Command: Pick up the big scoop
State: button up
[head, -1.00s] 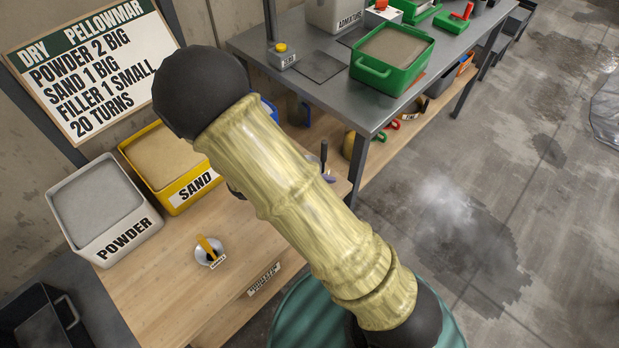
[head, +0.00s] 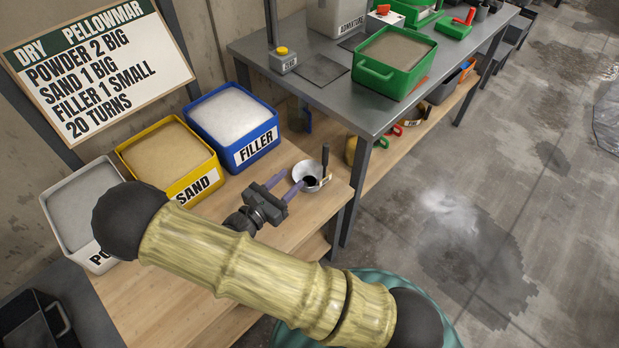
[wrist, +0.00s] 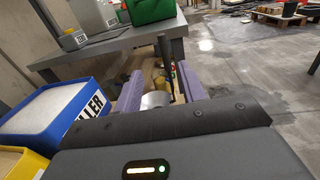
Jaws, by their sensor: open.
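The big scoop (head: 309,171) is a shiny metal bowl with an upright black handle, near the right end of the wooden bench (head: 215,318). In the wrist view, its bowl (wrist: 156,99) and dark handle show between the purple fingers, with the lower part hidden by my gripper housing. My gripper (head: 294,179) is open and empty. Its fingertips are at the near left side of the scoop; I cannot tell whether they touch it.
Bins of powder (head: 80,200), sand (head: 170,155) and filler (head: 235,115) line the bench's back left. A grey metal table (head: 340,95) with a green tub (head: 395,62) stands behind the scoop. Open concrete floor lies to the right.

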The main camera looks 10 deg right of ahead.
aim_at(324, 151)
jog(key=x, duration=1)
jog(key=shift+d+p, duration=0.25)
jog(key=shift+p, duration=0.2)
jog(key=shift+w, duration=0.1)
jog(key=shift+f+p+x, duration=0.15)
jog(key=shift+p+x, duration=0.1)
jog(key=shift+x, duration=1.05)
jog(key=shift+f+p+x, duration=0.1)
jog(key=shift+p+x, duration=0.1)
jog(key=shift+x, duration=1.15)
grip_shut()
